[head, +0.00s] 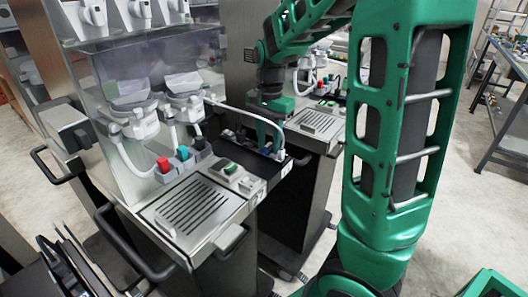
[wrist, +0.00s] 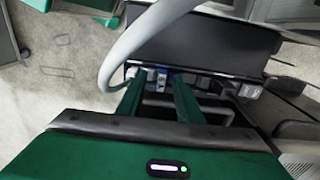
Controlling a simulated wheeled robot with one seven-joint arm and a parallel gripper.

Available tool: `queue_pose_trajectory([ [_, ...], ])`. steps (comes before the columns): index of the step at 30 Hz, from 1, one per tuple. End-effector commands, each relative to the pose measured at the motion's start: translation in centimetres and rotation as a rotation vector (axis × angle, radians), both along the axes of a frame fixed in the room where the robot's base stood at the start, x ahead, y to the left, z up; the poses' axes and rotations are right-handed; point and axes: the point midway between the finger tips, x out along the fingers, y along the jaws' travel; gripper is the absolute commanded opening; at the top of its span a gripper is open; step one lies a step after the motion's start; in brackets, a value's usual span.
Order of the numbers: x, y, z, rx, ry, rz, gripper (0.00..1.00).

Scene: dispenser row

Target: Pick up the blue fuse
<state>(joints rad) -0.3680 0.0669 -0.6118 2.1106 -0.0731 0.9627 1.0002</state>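The blue fuse (head: 266,151) is a small blue piece in a black tray (head: 268,175) beside the near dispenser, partly hidden in the head view. In the wrist view the blue fuse (wrist: 162,76) shows as a small blue patch with a white mark, beyond and between my fingertips. My gripper (head: 270,138) points down over the tray with its green fingers apart. In the wrist view my gripper (wrist: 160,90) is open, with a gap between the fingers. I cannot tell whether either finger touches the fuse.
The near dispenser (head: 192,208) has red, teal and black knobs, a slotted drip tray and side handles. A white hose (head: 240,112) arches close to my gripper, and crosses above the fingers in the wrist view (wrist: 135,45). Another dispenser (head: 318,122) stands behind. Open floor lies right.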

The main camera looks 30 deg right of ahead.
Motion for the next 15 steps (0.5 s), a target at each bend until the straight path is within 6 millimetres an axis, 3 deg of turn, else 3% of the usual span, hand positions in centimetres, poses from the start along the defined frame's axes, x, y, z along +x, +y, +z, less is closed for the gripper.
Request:
queue_pose_trajectory([
  [5,-0.01,0.0,0.0,0.0,0.0,0.0,0.33],
  [9,-0.01,0.0,0.01,0.0,0.0,0.0,0.02],
  [15,-0.05,-0.02,0.01,0.0,0.001,0.0,0.0],
])
